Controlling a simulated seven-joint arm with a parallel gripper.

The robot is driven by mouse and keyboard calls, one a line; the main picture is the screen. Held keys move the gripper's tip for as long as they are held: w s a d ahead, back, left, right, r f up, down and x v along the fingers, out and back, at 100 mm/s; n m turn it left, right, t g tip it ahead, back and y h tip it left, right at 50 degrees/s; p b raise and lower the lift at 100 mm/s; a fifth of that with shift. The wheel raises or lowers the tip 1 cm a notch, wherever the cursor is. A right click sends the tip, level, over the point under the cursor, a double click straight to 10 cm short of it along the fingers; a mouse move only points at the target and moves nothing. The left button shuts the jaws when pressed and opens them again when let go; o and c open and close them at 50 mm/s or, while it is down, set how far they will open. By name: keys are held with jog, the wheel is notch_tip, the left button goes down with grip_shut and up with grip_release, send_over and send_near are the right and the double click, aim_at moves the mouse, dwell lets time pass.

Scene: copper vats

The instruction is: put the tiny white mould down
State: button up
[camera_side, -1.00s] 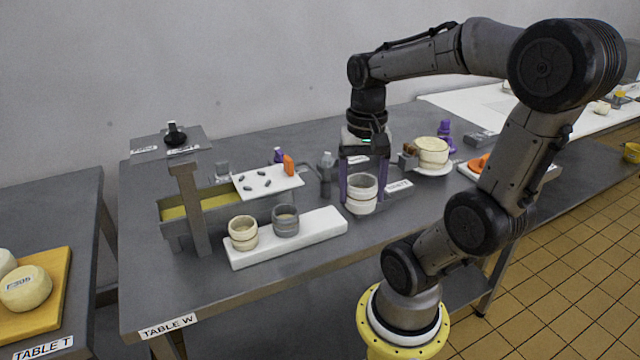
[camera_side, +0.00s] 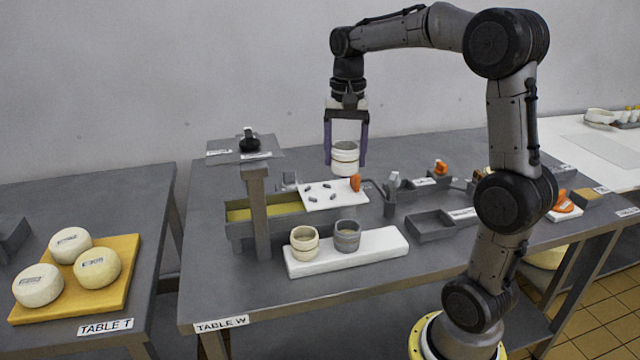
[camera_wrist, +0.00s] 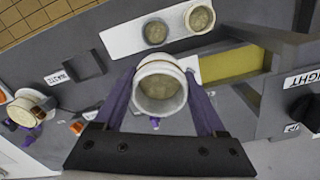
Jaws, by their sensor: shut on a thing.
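The tiny white mould (camera_side: 345,152) is a small ribbed cup, upright between the purple fingers of my gripper (camera_side: 346,166), which is shut on it. It hangs in the air, apparently above or behind the thin white board (camera_side: 320,202) by the trough. In the wrist view, the white mould (camera_wrist: 138,88) shows yellowish content inside. A cream mould (camera_side: 304,243) and a grey mould (camera_side: 347,236) stand upright on the white slab (camera_side: 375,248) at the front of TABLE W (camera_side: 230,310). Both also hold something pale.
The trough with yellow liquid (camera_side: 262,212) and its post (camera_side: 258,215) stand left. An orange item (camera_side: 355,182) is at the board's edge. The WASTE tray (camera_side: 432,229) is empty, right of the slab. The slab's right end is bare.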

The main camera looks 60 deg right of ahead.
jog(key=w+d+f, duration=0.1)
jog(key=w+f, duration=0.1)
jog(key=w+d+f, duration=0.1)
jog(key=w+f, duration=0.1)
jog(key=w, duration=0.1)
jog(key=w+d+f, duration=0.2)
jog(key=w+f, duration=0.1)
jog(key=shift+w+d+f, duration=0.1)
jog(key=shift+f, duration=0.15)
jog(key=shift+w+d+f, duration=0.1)
jog(key=shift+w+f, duration=0.05)
jog(key=shift+f, duration=0.75)
jog(key=shift+w+f, duration=0.1)
jog(key=shift+f, duration=0.8)
jog(key=shift+f, duration=0.1)
jog(key=o, duration=1.4)
